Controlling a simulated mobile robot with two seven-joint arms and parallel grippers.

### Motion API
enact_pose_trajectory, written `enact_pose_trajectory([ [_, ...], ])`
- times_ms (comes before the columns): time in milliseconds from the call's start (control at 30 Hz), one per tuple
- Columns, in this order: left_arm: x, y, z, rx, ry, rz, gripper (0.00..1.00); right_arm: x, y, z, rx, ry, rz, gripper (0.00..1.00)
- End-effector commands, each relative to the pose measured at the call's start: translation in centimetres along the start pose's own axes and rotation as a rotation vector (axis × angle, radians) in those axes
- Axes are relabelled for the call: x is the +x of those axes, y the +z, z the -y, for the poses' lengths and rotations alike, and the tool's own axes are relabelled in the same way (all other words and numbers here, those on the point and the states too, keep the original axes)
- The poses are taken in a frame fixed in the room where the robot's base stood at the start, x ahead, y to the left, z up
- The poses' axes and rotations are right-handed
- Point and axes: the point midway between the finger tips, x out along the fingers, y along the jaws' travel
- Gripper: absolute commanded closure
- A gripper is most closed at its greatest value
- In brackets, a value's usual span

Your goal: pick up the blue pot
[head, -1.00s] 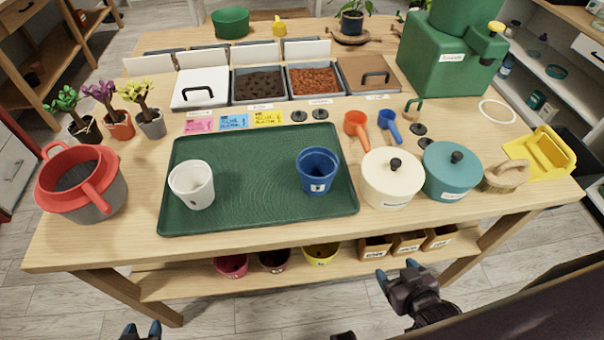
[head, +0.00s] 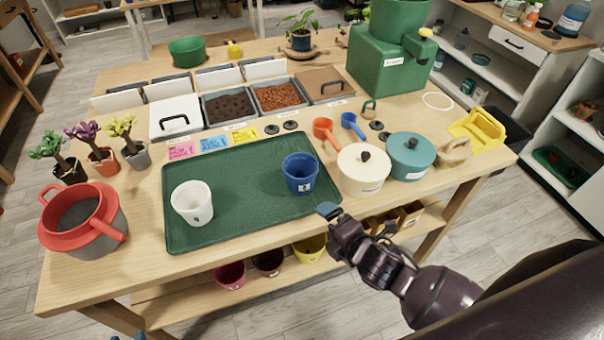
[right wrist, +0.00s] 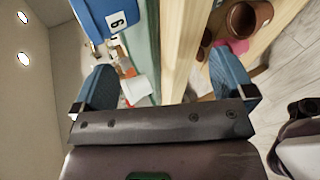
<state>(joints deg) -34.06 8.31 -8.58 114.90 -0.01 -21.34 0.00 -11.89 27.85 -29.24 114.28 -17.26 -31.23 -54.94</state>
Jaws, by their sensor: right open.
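The blue pot (head: 300,173) stands upright at the right end of the green tray (head: 240,216), with a small white label on its front. It also shows in the right wrist view (right wrist: 92,22), cut off at the top left. My right gripper (head: 356,220) is open and empty near the table's front edge, in front of the pot and apart from it. In the right wrist view its two blue fingers (right wrist: 165,88) stand wide apart. Only blue tips of my left gripper (head: 128,337) show at the bottom edge.
A white pot (head: 192,204) stands at the tray's left end. A cream lidded pot (head: 362,172) and a teal lidded pot (head: 410,158) stand close to the blue pot's right. The tray's middle is clear. A red-rimmed grey pot (head: 84,225) is at the left.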

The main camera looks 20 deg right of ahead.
Motion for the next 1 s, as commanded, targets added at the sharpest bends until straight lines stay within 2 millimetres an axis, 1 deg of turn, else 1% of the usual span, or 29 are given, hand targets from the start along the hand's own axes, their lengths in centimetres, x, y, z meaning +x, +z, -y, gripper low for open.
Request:
enact_pose_trajectory([
  [33, -0.5, -0.8, 0.1, -0.002, -0.001, -0.002, 0.57, 0.1, 0.1, -2.0, -0.165, 0.018, -0.006, 0.00],
  [167, -1.2, -1.4, 0.1, -0.005, -0.003, 0.003, 0.57, 0.5, 0.4, -4.8, -0.570, 0.044, -0.001, 0.00],
  [200, -1.4, -1.5, 0.2, -0.006, -0.003, 0.006, 0.57, 0.6, 0.5, -5.6, -0.690, 0.052, 0.006, 0.00],
  [300, -1.9, -1.8, 0.3, -0.007, -0.004, 0.013, 0.57, 0.7, 1.1, -7.4, -0.973, 0.068, 0.027, 0.00],
  [400, -2.2, -2.2, 0.3, -0.007, -0.004, 0.013, 0.57, 0.8, 1.8, -8.8, -1.210, 0.078, 0.052, 0.00],
  [500, -2.4, -2.6, 0.4, -0.007, -0.004, 0.011, 0.57, 0.8, 2.3, -9.7, -1.374, 0.083, 0.073, 0.00],
  [600, -2.4, -2.8, 0.4, -0.006, -0.004, 0.010, 0.57, 0.9, 2.5, -10.2, -1.464, 0.085, 0.085, 0.00],
  [667, -2.4, -2.9, 0.4, -0.006, -0.003, 0.009, 0.57, 1.3, 2.6, -10.3, -1.491, 0.085, 0.091, 0.00],
  [900, -2.2, -2.9, 0.3, -0.006, -0.003, 0.006, 0.57, 4.7, 2.6, -10.6, -1.496, 0.085, 0.091, 0.00],
  [1000, -2.1, -2.9, 0.3, -0.006, -0.003, 0.005, 0.57, 5.8, 2.6, -10.8, -1.496, 0.084, 0.091, 0.00],
])
